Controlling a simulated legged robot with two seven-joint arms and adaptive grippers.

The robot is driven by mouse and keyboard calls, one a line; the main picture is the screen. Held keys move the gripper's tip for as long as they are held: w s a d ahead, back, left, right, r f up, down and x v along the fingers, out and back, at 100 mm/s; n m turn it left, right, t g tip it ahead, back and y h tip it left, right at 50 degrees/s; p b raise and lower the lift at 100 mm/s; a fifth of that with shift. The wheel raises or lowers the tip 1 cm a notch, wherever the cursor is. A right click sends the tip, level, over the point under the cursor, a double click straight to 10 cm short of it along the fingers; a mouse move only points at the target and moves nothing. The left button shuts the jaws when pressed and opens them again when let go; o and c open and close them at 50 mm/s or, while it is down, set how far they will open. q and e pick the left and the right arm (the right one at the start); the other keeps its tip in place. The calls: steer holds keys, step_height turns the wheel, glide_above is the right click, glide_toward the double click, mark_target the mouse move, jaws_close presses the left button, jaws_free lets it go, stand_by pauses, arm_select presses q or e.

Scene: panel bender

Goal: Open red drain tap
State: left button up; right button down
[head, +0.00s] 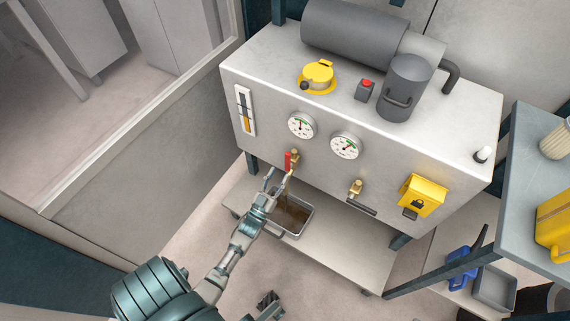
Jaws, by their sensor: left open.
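The red drain tap (288,162) sits low on the front of the grey machine tank, with a brass body and a red lever that points down. My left gripper (279,178) is open just in front of and below the tap, its fingertips close to the red lever. I cannot tell whether they touch it. A drip tray (309,219) holding brown liquid is on the lower shelf, under the gripper and partly hidden by it. My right gripper (267,306) shows only in part at the bottom edge, away from the tap.
Two round gauges (301,125) are above the tap. A second brass tap with a dark lever (358,189) and a yellow lock box (422,195) are to the right. A grey side table (530,205) stands at the right. The floor left of the tank is clear.

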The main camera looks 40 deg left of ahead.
arm_select(q)
steer(key=v, duration=0.5)
steer(key=shift+s+f, duration=0.1)
stand_by(0.3)
